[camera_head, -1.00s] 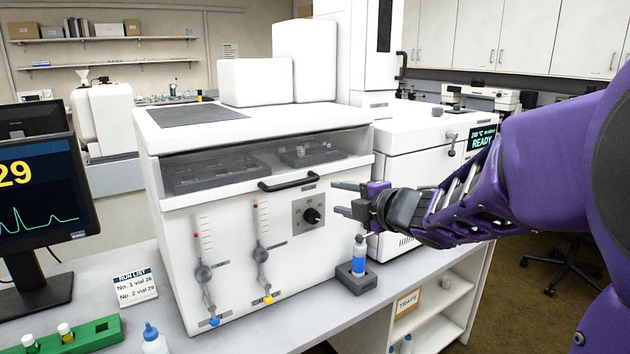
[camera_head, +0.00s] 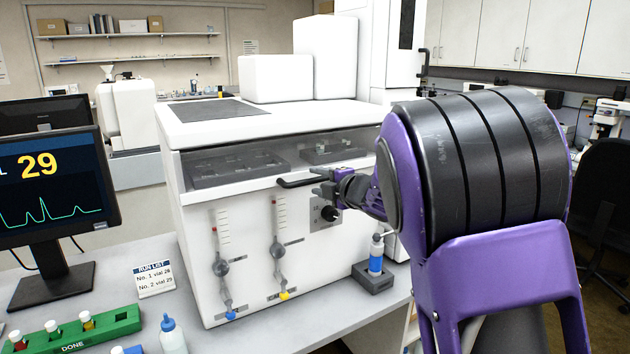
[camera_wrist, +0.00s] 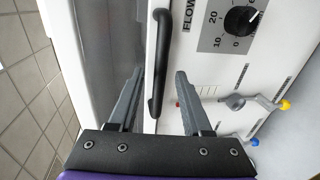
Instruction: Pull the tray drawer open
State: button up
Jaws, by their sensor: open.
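The tray drawer (camera_head: 230,167) is the dark, clear-fronted band across the upper front of the white instrument, and it looks shut. Its black bar handle (camera_head: 297,182) runs along the lower edge of the band. In the wrist view the handle (camera_wrist: 160,62) lies ahead of the jaws, between the lines of the two fingers. My gripper (camera_head: 318,182) is at the handle's right end in the head view. In the wrist view my gripper (camera_wrist: 158,80) is open, its fingers on either side of the handle's near end. I cannot tell whether they touch it.
A flow knob (camera_head: 329,213) and two flow tubes with valves are below the handle. A blue-labelled bottle in a dark holder (camera_head: 374,277) stands on the bench below my arm. A monitor (camera_head: 50,190), a run list card (camera_head: 155,279) and a green vial rack (camera_head: 75,335) are at left.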

jog(key=shift+x, duration=1.2)
grip_shut()
dwell(0.6)
